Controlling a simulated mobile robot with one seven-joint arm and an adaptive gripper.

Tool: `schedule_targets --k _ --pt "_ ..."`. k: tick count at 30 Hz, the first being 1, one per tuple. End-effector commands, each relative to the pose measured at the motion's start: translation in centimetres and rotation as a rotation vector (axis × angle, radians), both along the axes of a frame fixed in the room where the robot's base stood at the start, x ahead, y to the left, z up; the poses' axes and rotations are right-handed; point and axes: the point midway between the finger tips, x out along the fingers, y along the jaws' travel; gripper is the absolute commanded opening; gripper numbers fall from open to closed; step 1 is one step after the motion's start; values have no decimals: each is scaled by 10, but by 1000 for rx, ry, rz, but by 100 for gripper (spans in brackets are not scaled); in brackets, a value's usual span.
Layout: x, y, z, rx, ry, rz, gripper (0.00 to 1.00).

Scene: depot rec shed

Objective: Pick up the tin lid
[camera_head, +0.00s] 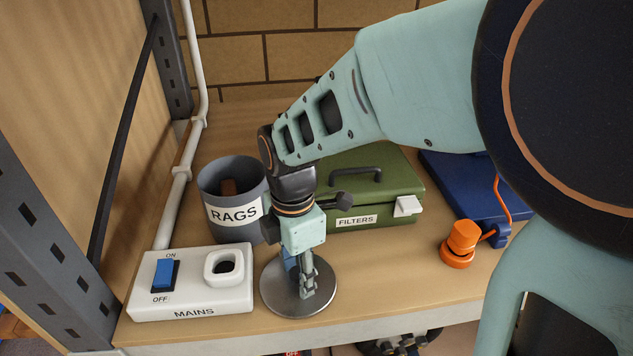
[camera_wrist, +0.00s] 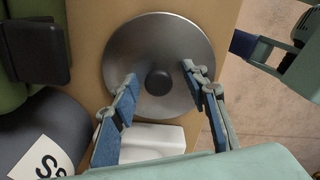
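The tin lid (camera_head: 273,294) is a round grey metal disc lying on the wooden shelf near its front edge. In the wrist view the lid (camera_wrist: 150,40) shows a dark round knob (camera_wrist: 158,82) at its centre. My gripper (camera_head: 305,288) points down over the lid in the head view. In the wrist view my gripper (camera_wrist: 158,72) is open, with its two fingers on either side of the knob and apart from it. How high the fingertips are above the lid is hard to tell.
A grey RAGS tin (camera_head: 233,190) stands behind left. A white MAINS switch box (camera_head: 190,285) sits left of the lid. A green FILTERS case (camera_head: 370,195) is behind. An orange knob-like object (camera_head: 460,245) and a blue case (camera_head: 465,185) are right. The shelf right of the lid is clear.

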Motion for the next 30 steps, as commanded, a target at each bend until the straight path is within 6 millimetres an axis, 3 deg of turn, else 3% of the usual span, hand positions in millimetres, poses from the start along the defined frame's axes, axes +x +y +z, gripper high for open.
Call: schedule_targets --k 1,9,23,30 --pt "0 0 -1 -1 2 0 30" --pt "-1 -1 -3 -3 4 0 0" --pt "-3 -2 -5 -8 11 0 0" --pt "-3 0 6 -8 11 -1 0"
